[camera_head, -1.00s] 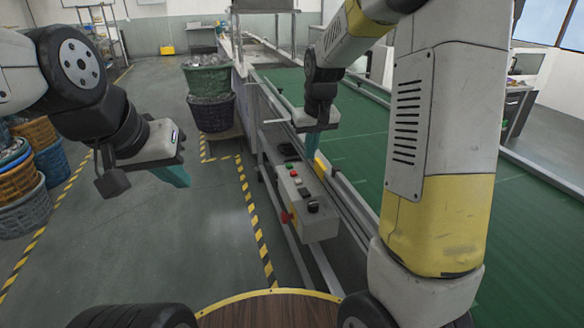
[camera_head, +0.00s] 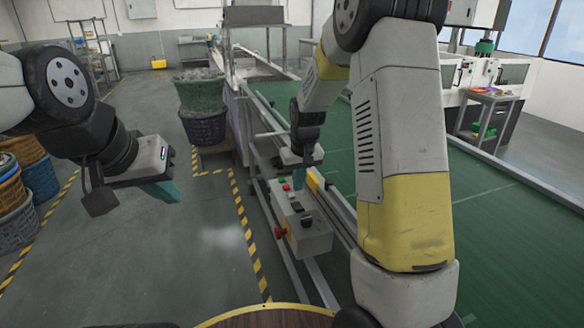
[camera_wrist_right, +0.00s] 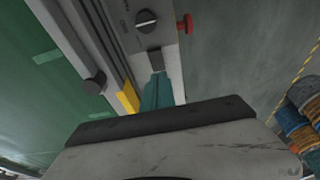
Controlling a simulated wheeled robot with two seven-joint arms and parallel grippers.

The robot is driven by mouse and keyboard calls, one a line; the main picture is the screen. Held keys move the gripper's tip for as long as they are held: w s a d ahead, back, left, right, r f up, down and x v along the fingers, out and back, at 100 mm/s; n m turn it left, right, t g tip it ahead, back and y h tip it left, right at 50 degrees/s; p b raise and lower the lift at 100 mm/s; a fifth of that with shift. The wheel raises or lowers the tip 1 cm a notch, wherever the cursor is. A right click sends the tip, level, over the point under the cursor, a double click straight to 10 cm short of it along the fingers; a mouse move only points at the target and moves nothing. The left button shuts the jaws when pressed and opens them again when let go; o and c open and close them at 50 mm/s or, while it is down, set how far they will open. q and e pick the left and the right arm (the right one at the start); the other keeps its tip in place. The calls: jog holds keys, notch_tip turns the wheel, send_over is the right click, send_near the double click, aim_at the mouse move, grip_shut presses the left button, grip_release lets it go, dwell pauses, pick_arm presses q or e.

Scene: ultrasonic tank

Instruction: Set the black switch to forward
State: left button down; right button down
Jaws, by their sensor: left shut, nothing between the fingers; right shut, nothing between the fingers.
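A grey control box (camera_head: 312,243) is fixed at the side of the conveyor. Its top has small green and red buttons at the far end and two black controls. One is a round black knob with a pale line (camera_wrist_right: 146,20), nearer me; the other is a small dark square control (camera_wrist_right: 152,57). My right gripper (camera_head: 301,192) is shut and empty, its teal fingers low over the box's far half. In the right wrist view its fingertips (camera_wrist_right: 157,78) are just beside the square control; contact cannot be told. My left gripper (camera_head: 170,192) is shut and empty over the floor.
A red mushroom button (camera_head: 280,232) sticks out of the box's left side. A metal rail and a yellow block (camera_wrist_right: 128,98) run beside the box, then the green conveyor belt (camera_head: 480,215). Stacked baskets (camera_head: 203,110) stand behind.

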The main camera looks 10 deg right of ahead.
send_over(298, 208)
notch_tip(298, 208, down, 5)
jog(key=shift+s+r, duration=0.1)
jog(key=shift+r, duration=0.05)
jog(key=shift+s+f, duration=0.1)
jog(key=shift+f, duration=0.65)
jog(key=shift+s+f, duration=0.25)
jog(key=shift+f, duration=0.2)
jog(key=shift+w+a+r, duration=0.1)
jog(key=shift+w+r, duration=0.15)
jog(key=shift+w, duration=0.5)
